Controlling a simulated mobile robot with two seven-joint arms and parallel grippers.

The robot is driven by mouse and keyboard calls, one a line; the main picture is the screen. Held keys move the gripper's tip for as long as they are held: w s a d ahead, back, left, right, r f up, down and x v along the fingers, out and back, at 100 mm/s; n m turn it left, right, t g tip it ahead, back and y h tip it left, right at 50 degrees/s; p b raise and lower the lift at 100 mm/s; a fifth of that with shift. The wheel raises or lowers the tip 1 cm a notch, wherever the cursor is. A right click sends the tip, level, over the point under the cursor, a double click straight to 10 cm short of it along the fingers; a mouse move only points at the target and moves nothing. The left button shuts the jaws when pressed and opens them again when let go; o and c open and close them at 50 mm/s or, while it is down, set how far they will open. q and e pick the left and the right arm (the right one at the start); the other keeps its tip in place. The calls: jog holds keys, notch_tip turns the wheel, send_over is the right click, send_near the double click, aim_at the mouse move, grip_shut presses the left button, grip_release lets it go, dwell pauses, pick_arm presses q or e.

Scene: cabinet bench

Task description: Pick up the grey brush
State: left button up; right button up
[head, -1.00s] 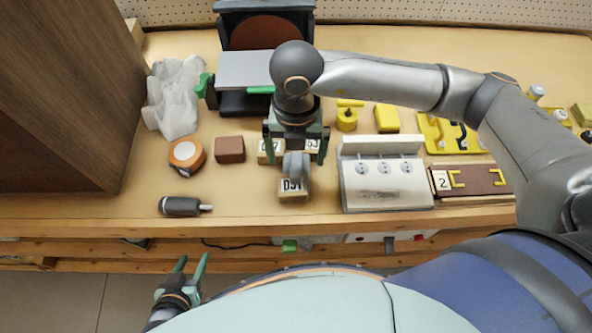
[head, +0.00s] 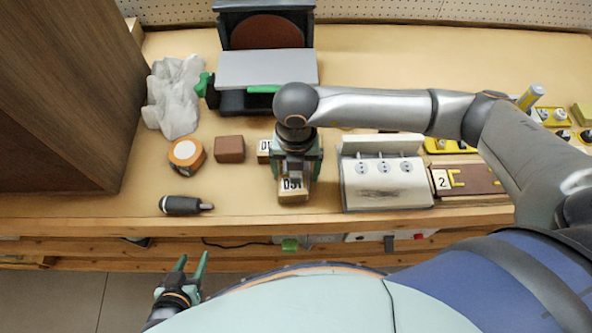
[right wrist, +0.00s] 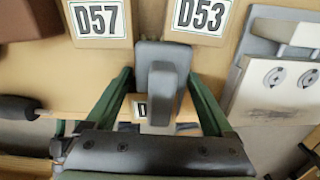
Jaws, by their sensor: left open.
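The grey brush (right wrist: 160,85) shows in the right wrist view, a grey block with a raised grip, at a wooden block labelled D51 (head: 293,196). In the head view my arm and gripper hide most of it. My right gripper (head: 297,188) is lowered over it. In the right wrist view its green fingers stand open on either side of the brush, with a gap to each side. My left gripper (head: 190,268) is open and empty, low in front of the bench edge.
Blocks labelled D57 (right wrist: 98,20) and D53 (right wrist: 202,18) lie just beyond the brush. A brown block (head: 230,149), a tape roll (head: 187,154) and a dark-handled tool (head: 181,205) lie left. A white socket box (head: 387,185) stands close on the right.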

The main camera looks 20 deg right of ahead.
jog(key=c, duration=1.2)
jog(key=shift+r, duration=0.15)
jog(key=shift+r, duration=0.65)
jog(key=s+a+r, duration=0.1)
jog(key=r, duration=0.1)
jog(key=s+a+r, duration=0.1)
jog(key=r, duration=0.1)
jog(key=s+a+r, duration=0.1)
jog(key=r, duration=0.2)
jog(key=shift+s, duration=0.3)
jog(key=s+a+r, duration=0.4)
jog(key=s+a, duration=0.2)
jog(key=s, duration=0.1)
jog(key=shift+s+r+b, duration=0.15)
jog(key=shift+r+b, duration=0.1)
jog(key=shift+b, duration=0.1)
jog(key=o, duration=0.9)
jog(key=shift+c, duration=0.2)
jog(key=c, duration=0.7)
